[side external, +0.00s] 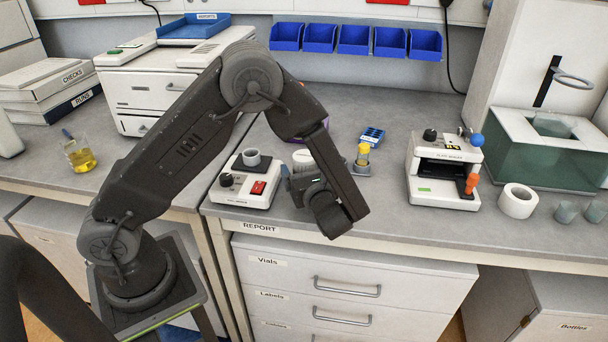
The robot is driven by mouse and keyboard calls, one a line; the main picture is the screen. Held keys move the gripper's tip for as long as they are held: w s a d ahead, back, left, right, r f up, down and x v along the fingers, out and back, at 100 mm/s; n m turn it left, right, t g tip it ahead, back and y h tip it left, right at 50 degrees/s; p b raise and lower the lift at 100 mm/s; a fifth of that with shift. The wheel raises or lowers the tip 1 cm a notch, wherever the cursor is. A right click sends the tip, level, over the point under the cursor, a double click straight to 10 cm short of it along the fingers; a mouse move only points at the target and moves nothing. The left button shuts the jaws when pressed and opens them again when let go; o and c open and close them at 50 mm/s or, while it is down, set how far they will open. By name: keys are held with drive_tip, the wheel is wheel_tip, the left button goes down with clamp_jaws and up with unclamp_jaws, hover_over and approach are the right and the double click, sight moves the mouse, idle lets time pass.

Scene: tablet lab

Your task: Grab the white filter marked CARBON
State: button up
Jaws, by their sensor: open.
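No CARBON marking can be read in the side external view. A white rounded object (303,157) stands on the bench just behind my gripper, partly hidden by my arm; I cannot tell whether it is the filter. My gripper (289,180) is open near the bench's front edge, just right of a white device with a red switch (245,182). Its fingers are small and partly hidden, and nothing shows held between them. I cannot tell whether it touches the white object.
Further right are a white machine with an orange knob (443,170), a white ring-shaped roll (517,201) and a greenish tank (550,160). A beaker of yellow liquid (80,156) stands left.

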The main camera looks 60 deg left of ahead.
drive_tip(key=c, duration=1)
drive_tip(key=shift+c, duration=0.3)
drive_tip(key=shift+r, duration=0.15)
